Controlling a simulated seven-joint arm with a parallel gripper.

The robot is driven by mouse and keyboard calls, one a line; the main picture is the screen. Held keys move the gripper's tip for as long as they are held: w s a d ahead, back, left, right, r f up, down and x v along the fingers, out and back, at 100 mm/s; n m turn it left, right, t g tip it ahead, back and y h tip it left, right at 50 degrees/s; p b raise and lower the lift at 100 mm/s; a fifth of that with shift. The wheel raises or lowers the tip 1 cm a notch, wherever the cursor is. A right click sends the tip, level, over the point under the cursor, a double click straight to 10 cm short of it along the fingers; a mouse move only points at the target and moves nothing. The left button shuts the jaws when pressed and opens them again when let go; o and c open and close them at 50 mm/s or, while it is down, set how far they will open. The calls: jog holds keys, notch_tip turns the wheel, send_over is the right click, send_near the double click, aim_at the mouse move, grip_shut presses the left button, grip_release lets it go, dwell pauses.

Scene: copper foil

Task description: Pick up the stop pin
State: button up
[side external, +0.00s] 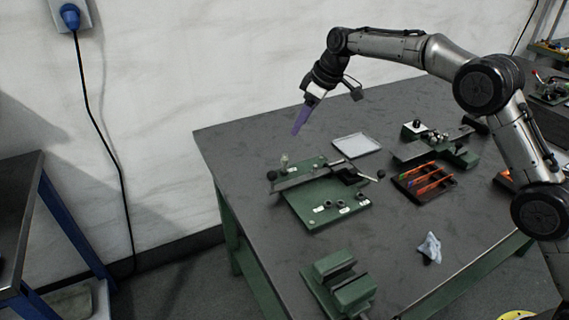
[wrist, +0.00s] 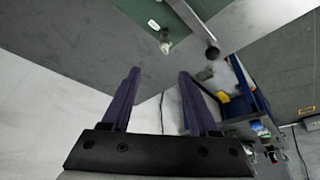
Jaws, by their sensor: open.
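A green fixture plate (side external: 315,208) lies on the dark table and carries a metal bar with dark ball ends. A small pale upright pin (side external: 284,160) stands at its far left corner; it also shows in the wrist view (wrist: 165,47). Several short dark cylinders (side external: 328,204) stand by white labels near the plate's front edge. I cannot tell for certain which piece is the stop pin. My gripper (side external: 297,131) has purple fingers, open and empty, above the table's back edge, up and away from the pale pin. In the wrist view the fingers (wrist: 158,73) are spread apart.
A dark ball knob (wrist: 212,53) is close to the pale pin. A grey tray (side external: 357,145) lies behind the plate. A dark box with orange-handled tools (side external: 425,182), a blue cloth (side external: 430,248) and a green vise (side external: 340,285) are also on the table. The back left corner is bare.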

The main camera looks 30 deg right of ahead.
send_near(285, 158)
jog(key=x, duration=0.2)
jog(key=w+x, duration=0.1)
jog(key=x, duration=0.2)
jog(key=shift+s+x, duration=0.25)
jog(key=shift+x, duration=1.1)
jog(key=shift+s+x, duration=0.2)
jog(key=shift+x, duration=1.1)
jog(key=shift+f, duration=0.15)
grip_shut()
